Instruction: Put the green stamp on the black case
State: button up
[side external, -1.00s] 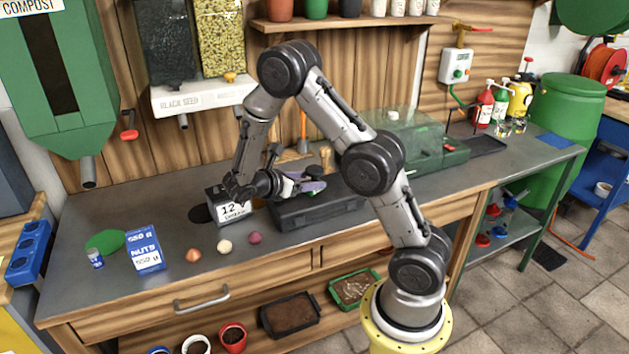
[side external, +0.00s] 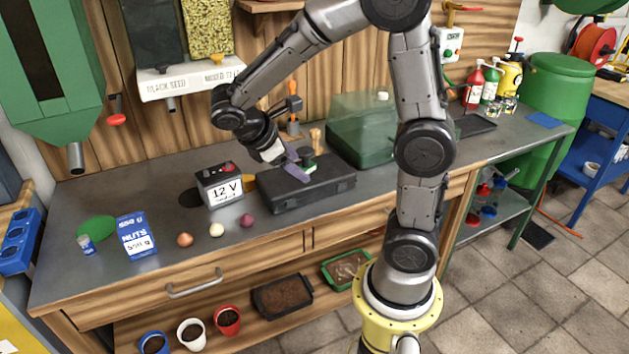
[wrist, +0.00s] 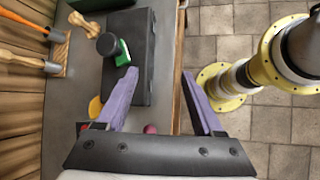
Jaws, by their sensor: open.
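The green stamp (wrist: 123,52) has a dark round knob and a green base. In the wrist view it stands on the black case (wrist: 140,22), towards its left edge. In the side view the stamp (side external: 307,158) shows on top of the case (side external: 335,188), partly hidden by my fingers. My gripper (wrist: 158,76) has two purple fingers, open with nothing between them. In the wrist view the stamp lies ahead and to the left of the left fingertip. In the side view my gripper (side external: 298,168) is over the case, close to the stamp; contact cannot be told.
A 12 V battery (side external: 220,187) stands left of the case. A green translucent box (side external: 362,130) and an orange-handled tool (side external: 294,122) are behind. A blue nuts box (side external: 136,237) and several small bulbs (side external: 217,230) are at the front left. The bench front edge is close.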

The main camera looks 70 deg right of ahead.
jog(key=s+a+r+m+t+y, duration=0.5)
jog(key=s+a+m+t+y, duration=0.2)
jog(key=a, duration=0.5)
jog(key=shift+s+m+t, duration=0.3)
jog(key=shift+s+t, duration=0.5)
jog(key=shift+s, duration=0.2)
